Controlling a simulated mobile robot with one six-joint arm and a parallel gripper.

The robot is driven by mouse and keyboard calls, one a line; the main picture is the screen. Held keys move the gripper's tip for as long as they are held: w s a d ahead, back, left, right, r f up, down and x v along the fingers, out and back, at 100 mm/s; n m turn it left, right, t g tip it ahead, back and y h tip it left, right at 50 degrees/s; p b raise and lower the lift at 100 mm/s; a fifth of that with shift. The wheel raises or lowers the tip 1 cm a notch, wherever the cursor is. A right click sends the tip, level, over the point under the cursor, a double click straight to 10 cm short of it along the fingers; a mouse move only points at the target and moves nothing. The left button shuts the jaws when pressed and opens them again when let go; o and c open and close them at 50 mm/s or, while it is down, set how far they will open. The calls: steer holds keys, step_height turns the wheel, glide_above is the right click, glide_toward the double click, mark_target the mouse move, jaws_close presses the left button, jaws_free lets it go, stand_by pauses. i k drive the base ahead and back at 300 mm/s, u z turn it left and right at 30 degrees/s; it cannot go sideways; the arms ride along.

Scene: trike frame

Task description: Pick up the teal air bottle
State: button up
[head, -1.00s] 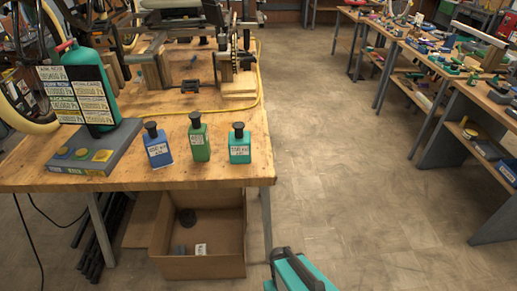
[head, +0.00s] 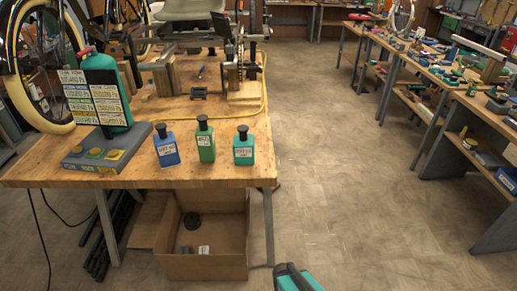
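The teal air bottle (head: 243,148) stands upright near the front right corner of the wooden workbench (head: 220,177). It has a black cap and a white label too small to read. A green bottle (head: 205,141) stands just left of it, and a blue bottle (head: 166,147) stands further left. At the bottom edge of the head view, a teal and dark part (head: 300,279) shows, which seems to be the end of my arm. It is below and in front of the bench, apart from the bottles. The fingertips of my gripper do not show.
A grey base with yellow and green buttons (head: 107,153) carries a label board at the bench's left. A yellow cable (head: 265,92) runs along the right edge. A cardboard box (head: 205,265) sits under the bench. The floor right of the bench is clear, up to cluttered benches (head: 440,68).

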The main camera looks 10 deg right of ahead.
mark_target(243, 145)
steer(key=u, duration=0.15)
steer(key=i, duration=0.95)
steer(key=z, duration=0.1)
